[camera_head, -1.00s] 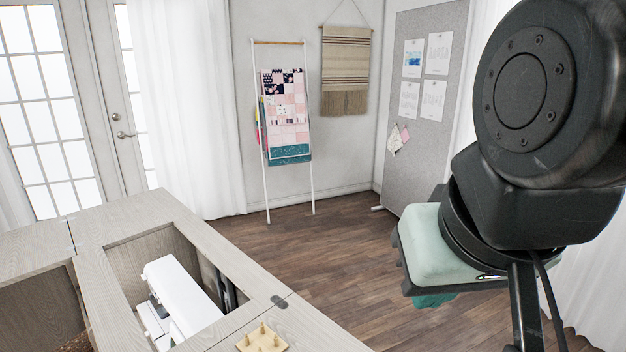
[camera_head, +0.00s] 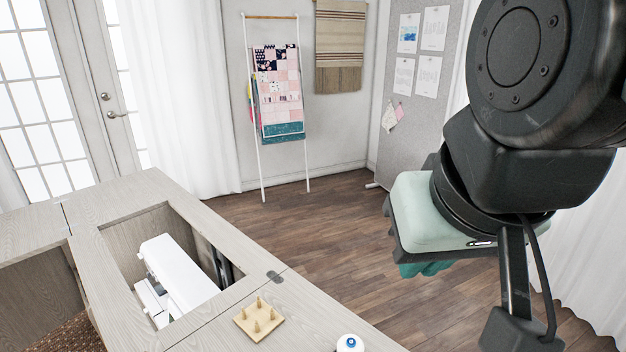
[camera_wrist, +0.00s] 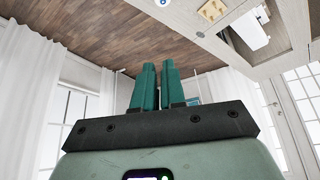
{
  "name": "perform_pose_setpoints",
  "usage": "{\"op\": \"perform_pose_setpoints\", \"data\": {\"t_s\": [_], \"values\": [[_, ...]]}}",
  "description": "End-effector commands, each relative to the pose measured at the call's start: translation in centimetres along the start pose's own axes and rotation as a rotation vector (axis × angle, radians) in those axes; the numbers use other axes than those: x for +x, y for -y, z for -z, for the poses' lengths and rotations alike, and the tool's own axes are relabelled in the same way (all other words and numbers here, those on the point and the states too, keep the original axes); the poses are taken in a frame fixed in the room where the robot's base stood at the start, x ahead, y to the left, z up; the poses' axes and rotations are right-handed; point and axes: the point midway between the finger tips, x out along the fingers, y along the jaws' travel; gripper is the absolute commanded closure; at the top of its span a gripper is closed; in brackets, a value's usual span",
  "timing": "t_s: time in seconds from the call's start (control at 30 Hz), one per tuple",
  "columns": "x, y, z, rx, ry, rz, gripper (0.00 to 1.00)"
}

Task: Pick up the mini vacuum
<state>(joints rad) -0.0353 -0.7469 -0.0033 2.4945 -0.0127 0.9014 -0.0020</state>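A small round white object with a blue top (camera_head: 349,345) stands on the cabinet top at the bottom edge of the head view and is partly cut off. It may be the mini vacuum, but I cannot tell for sure. It also seems to show at the top edge of the wrist view (camera_wrist: 192,3). My gripper (camera_head: 424,269) hangs over the floor to the right of the cabinet, apart from that object. In the wrist view its teal fingers (camera_wrist: 159,66) are close together with nothing between them.
The wooden sewing cabinet (camera_head: 215,335) fills the lower left. A white sewing machine (camera_head: 178,272) sits in its opening. A wooden spool holder with pegs (camera_head: 258,319) stands on the top. A quilt ladder (camera_head: 260,170) and a grey pinboard (camera_head: 382,165) stand behind. The floor between is clear.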

Motion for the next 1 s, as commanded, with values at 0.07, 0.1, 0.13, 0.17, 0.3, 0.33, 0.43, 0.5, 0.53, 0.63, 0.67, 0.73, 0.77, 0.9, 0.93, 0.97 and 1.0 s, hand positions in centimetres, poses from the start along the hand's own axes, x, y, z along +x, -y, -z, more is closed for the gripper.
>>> {"op": "perform_pose_setpoints", "data": {"t_s": [0.07,0.1,0.13,0.17,0.3,0.33,0.43,0.5,0.53,0.63,0.67,0.73,0.77,0.9,0.93,0.97,1.0], "values": [[0.0,0.0,0.0,0.000,0.000,0.000,0.77],[0.0,0.0,0.0,0.000,0.000,0.000,0.71],[0.0,0.0,0.0,0.000,0.000,0.000,0.66],[0.0,0.0,0.0,0.000,0.000,0.000,0.62],[0.0,0.0,0.0,0.000,0.000,0.000,0.40],[0.0,0.0,0.0,0.000,0.000,0.000,0.36],[0.0,0.0,0.0,0.000,0.000,0.000,0.20],[0.0,0.0,0.0,0.000,0.000,0.000,0.10],[0.0,0.0,0.0,0.000,0.000,0.000,0.09],[0.0,0.0,0.0,0.000,0.000,0.000,0.09],[0.0,0.0,0.0,0.000,0.000,0.000,0.09],[0.0,0.0,0.0,0.000,0.000,0.000,0.09],[0.0,0.0,0.0,0.000,0.001,0.000,0.09],[1.2,0.1,0.2,0.014,0.045,0.014,0.09],[1.7,0.1,0.3,0.022,0.065,0.021,0.09],[2.4,0.1,0.4,0.029,0.088,0.029,0.09],[3.4,0.1,0.6,0.044,0.123,0.043,0.09]]}}
